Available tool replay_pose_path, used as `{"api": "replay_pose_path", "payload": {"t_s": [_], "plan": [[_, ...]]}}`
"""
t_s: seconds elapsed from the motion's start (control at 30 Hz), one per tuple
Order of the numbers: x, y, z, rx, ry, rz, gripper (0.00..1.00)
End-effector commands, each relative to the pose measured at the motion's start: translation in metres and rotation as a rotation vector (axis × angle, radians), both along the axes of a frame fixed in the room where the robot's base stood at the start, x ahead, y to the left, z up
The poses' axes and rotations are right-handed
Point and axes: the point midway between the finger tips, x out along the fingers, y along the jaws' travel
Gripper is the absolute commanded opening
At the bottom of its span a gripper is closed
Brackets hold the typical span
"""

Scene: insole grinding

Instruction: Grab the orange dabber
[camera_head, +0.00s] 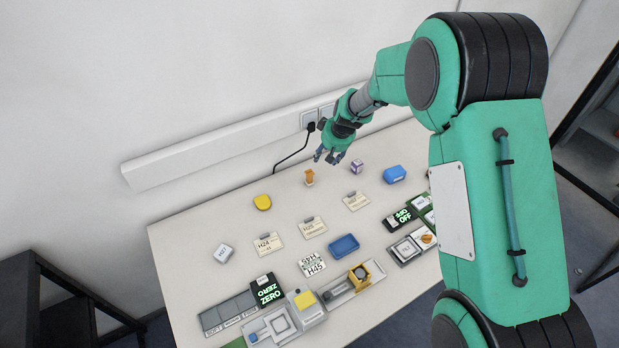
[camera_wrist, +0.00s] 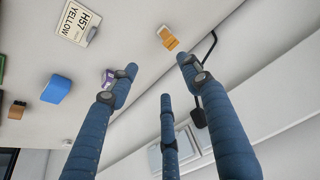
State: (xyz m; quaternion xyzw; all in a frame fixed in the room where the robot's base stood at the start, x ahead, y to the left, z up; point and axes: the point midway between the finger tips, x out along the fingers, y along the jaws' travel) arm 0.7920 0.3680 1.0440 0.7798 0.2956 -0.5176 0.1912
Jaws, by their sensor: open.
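The orange dabber (camera_head: 309,177) stands near the back edge of the white table, left of my gripper in the head view. It also shows in the wrist view (camera_wrist: 169,40) at the top, beyond the fingertips. My gripper (camera_head: 331,155) hangs above the back of the table, close to the dabber and a little to its right. In the wrist view the three blue fingers of my gripper (camera_wrist: 160,82) are spread apart with nothing between them. The dabber is apart from the fingers.
A purple-and-white cube (camera_head: 357,166) and a blue block (camera_head: 394,174) stand to the right. A yellow block (camera_head: 262,202) lies left. Label cards, including one marked H25 (camera_head: 312,227), lie in front. A black cable (camera_head: 292,158) runs from the wall socket behind the table.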

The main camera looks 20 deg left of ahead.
Motion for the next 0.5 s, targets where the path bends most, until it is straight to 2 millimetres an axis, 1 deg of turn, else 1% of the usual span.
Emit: {"api": "replay_pose_path", "payload": {"t_s": [0.03,0.1,0.2,0.33,0.5], "plan": [[0.002,0.009,-0.014,-0.003,0.003,0.012,0.48],[0.005,0.019,-0.030,-0.007,0.003,0.027,0.48],[0.008,0.028,-0.048,-0.009,0.002,0.040,0.48],[0.009,0.036,-0.060,-0.011,0.001,0.051,0.48],[0.009,0.038,-0.064,-0.012,0.002,0.054,0.48]]}}
